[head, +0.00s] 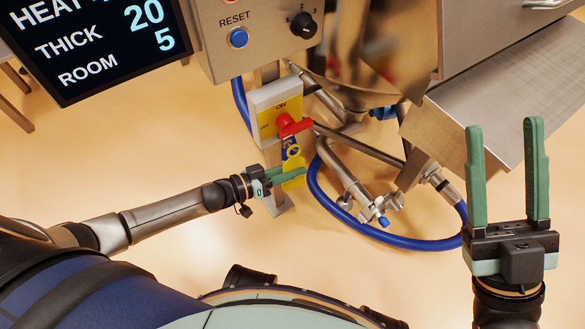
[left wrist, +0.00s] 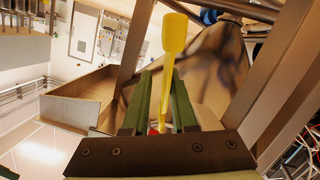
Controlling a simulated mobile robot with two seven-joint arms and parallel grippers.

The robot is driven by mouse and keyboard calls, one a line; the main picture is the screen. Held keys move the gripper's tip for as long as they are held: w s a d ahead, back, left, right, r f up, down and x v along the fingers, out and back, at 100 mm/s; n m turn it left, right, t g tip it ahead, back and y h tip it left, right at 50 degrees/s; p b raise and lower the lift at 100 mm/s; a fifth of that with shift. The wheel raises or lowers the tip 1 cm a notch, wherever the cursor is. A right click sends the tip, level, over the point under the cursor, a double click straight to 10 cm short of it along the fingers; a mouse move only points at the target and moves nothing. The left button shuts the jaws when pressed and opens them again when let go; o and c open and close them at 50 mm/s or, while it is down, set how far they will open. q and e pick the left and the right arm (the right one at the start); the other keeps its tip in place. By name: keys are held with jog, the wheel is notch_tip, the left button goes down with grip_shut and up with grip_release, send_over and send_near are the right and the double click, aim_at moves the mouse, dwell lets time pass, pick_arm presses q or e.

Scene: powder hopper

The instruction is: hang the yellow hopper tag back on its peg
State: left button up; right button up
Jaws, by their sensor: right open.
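The yellow hopper tag (head: 292,183) is at the tips of my left gripper (head: 287,174), just below the red switch handle (head: 292,126). Its ring end (head: 294,152) points up, close to a small blue part under the handle. In the left wrist view, the tag (left wrist: 174,33) rises from between the green fingers of my left gripper (left wrist: 163,85), which look closed in on its narrow part. I cannot make out the peg clearly, or whether the ring touches anything. My right gripper (head: 507,170) is open, empty and raised at the right.
The yellow-and-grey switch box (head: 273,107) stands on a post beside the steel hopper (head: 395,45). Pipes and a blue hose (head: 390,240) lie right of the left gripper. A display (head: 95,45) and a reset panel (head: 255,30) are above. The floor at left is clear.

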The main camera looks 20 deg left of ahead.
pick_arm(q)
jog(key=shift+o, duration=0.8)
jog(key=p+v, duration=0.4)
jog(key=v, duration=0.8)
jog(key=shift+s+a, duration=0.2)
jog(key=shift+r, duration=0.1)
